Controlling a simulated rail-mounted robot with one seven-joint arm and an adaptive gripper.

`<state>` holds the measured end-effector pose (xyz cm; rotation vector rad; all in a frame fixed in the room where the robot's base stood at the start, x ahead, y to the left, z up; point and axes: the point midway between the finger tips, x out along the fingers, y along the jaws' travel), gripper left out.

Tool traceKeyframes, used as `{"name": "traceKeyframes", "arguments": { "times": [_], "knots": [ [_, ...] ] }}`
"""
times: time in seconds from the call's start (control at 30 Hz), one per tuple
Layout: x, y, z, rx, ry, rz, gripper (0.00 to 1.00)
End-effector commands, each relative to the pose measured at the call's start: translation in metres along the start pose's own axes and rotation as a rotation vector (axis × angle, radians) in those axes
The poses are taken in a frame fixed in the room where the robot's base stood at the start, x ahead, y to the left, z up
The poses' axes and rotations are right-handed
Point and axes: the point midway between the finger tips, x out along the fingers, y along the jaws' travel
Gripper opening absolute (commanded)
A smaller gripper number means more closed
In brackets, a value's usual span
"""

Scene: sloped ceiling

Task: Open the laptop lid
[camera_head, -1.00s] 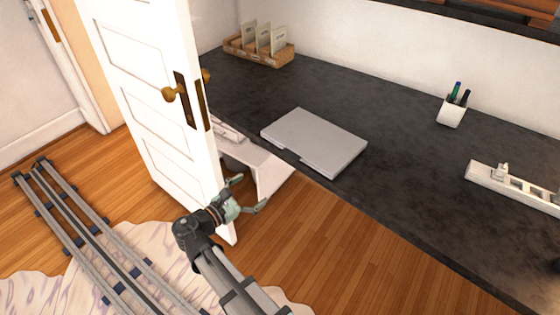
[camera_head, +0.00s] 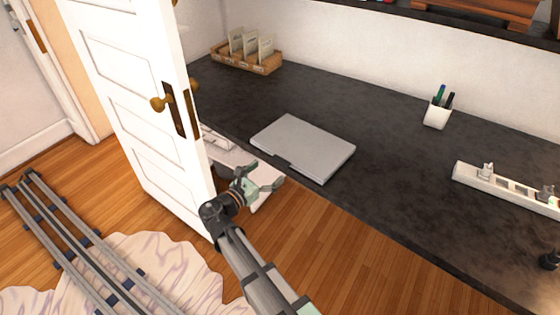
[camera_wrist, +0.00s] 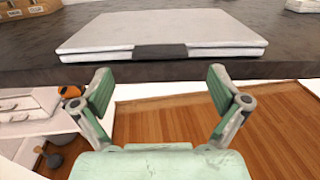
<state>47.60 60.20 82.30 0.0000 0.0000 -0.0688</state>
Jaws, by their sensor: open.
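The closed grey laptop (camera_head: 303,146) lies flat near the front edge of the dark desk. In the wrist view the laptop (camera_wrist: 160,32) is straight ahead, with a dark notch (camera_wrist: 160,51) in the middle of its front edge. My gripper (camera_head: 265,180) is open and empty, in front of the desk edge and to the lower left of the laptop in the head view. In the wrist view its two fingers (camera_wrist: 160,92) are spread apart below the laptop's front edge, with a gap between them and the laptop.
A white door (camera_head: 150,110) with a brass knob stands close left of my arm. A white drawer unit (camera_head: 232,160) is under the desk (camera_head: 390,170). A basket (camera_head: 245,62), a pen cup (camera_head: 437,114) and a power strip (camera_head: 505,187) stand away from the laptop.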

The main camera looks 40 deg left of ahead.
Motion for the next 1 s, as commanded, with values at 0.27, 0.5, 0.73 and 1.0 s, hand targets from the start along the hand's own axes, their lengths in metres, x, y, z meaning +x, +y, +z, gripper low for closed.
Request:
{"name": "traceKeyframes", "arguments": {
  "times": [0.27, 0.5, 0.73, 1.0],
  "knots": [
    [0.046, 0.001, 0.001, 0.0, -0.001, -0.001, 0.98],
    [0.061, 0.0, 0.0, 0.0, 0.0, 0.0, 0.98],
    [0.062, 0.0, 0.0, 0.0, 0.0, 0.001, 0.98],
    [0.062, 0.0, 0.0, 0.0, 0.0, 0.001, 0.24]
  ]
}}
